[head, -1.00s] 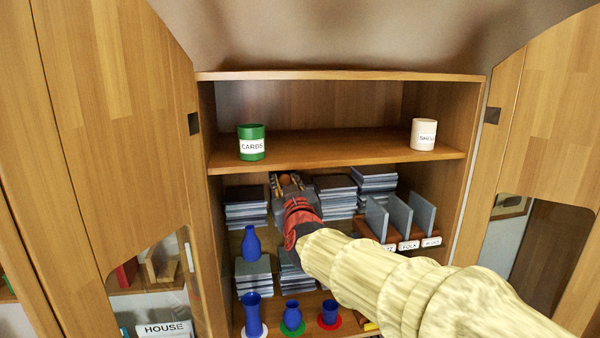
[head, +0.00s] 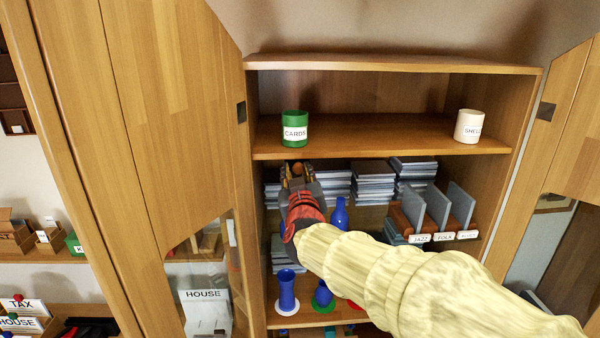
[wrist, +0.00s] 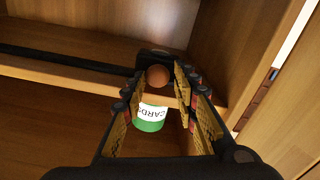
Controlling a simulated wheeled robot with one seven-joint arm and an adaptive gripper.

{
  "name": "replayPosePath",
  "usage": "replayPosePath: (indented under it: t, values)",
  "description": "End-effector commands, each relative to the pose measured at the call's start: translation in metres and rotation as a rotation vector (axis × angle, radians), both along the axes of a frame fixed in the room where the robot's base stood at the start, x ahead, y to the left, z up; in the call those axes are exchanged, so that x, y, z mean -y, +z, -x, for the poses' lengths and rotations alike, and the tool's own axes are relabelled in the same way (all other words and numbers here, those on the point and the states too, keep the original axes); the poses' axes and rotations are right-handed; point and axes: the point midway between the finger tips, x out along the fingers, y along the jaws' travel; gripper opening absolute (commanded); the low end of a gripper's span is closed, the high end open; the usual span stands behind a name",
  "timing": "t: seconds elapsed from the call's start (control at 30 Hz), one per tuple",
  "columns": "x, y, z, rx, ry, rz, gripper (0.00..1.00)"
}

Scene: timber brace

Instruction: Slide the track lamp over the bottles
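A dark track (wrist: 70,68) runs along the underside of the shelf in the wrist view. At its end is a small dark lamp body (wrist: 152,56) with a round brown knob (wrist: 158,75). My gripper (wrist: 160,88) has its fingers apart, one on each side of the knob; I cannot tell if they touch it. In the head view my gripper (head: 297,172) is just below the shelf, under the green cup; the lamp cannot be made out there. A blue bottle (head: 340,214) stands right of the gripper.
The green CARDS cup (head: 295,130) and white SHELLS cup (head: 468,127) stand on the shelf (head: 380,142). Grey stacks (head: 373,182) and a labelled divider rack (head: 440,222) sit below. Open doors (head: 180,130) flank the cabinet.

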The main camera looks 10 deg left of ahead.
Motion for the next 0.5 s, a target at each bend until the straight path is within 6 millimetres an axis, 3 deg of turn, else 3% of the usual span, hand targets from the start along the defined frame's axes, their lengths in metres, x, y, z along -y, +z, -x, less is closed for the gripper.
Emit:
replayPosePath:
  t: [0.23, 0.5]
  values:
    - [-0.0002, 0.0004, 0.0001, 0.001, 0.000, 0.000, 0.43]
    - [0.0004, 0.0004, 0.0001, 0.000, -0.001, 0.000, 0.43]
